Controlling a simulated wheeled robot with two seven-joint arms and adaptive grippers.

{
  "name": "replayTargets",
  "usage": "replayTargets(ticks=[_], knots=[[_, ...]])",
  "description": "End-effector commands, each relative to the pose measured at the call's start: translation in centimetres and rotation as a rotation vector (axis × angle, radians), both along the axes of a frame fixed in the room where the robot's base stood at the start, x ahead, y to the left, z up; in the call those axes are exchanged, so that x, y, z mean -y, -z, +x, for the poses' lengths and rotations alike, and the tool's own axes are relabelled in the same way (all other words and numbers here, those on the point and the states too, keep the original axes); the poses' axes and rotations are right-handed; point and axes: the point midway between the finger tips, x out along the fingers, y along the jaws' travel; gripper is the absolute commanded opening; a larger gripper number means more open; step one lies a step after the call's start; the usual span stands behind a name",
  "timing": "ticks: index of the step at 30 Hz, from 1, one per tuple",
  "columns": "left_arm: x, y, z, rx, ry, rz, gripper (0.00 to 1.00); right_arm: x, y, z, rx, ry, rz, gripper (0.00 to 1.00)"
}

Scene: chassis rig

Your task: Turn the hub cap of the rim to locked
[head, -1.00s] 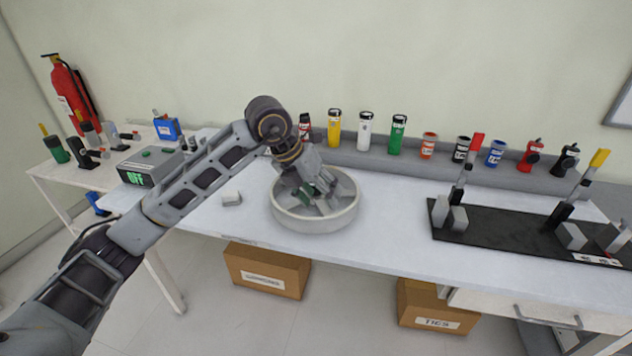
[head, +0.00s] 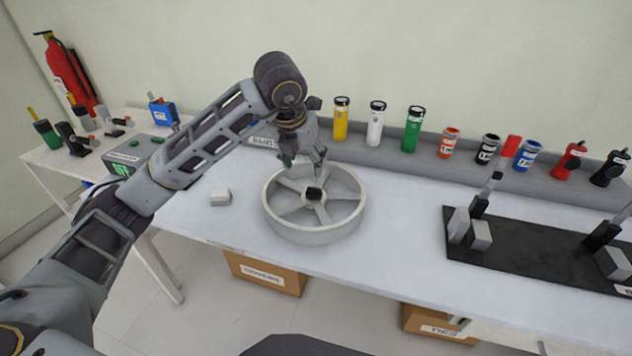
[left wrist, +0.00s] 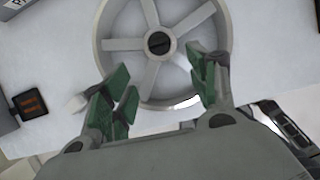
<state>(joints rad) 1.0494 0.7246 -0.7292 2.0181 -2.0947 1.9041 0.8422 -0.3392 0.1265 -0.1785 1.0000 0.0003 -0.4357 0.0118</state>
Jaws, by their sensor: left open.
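The rim (head: 276,222) is a light grey spoked wheel lying flat on the white workbench in the head view. Its hub cap (head: 313,193) is a small dark knob at the centre, and it also shows in the left wrist view (left wrist: 159,43) as a dark disc with a slot line across it. My left gripper (head: 304,160) is above the far side of the rim, clear of the hub cap. In the left wrist view, its green-padded fingers (left wrist: 165,92) are spread apart with nothing between them. My right gripper is in neither view.
A small grey block (head: 220,197) lies left of the rim. Several coloured canisters (head: 411,129) stand along the back ledge. A black clamp board (head: 530,250) occupies the right side. The bench (head: 395,235) is clear between rim and board.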

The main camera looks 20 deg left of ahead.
Motion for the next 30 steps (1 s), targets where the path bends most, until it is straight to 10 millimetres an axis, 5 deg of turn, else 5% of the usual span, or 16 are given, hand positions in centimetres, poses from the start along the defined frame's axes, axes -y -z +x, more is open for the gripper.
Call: replayTargets(ticks=[17,30], knots=[[-0.1,0.2,0.1,0.001,-0.005,0.006,0.59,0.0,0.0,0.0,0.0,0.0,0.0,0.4],[0.0,4.2,1.7,-0.001,-0.005,0.005,0.59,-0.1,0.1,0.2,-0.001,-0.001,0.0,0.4]])
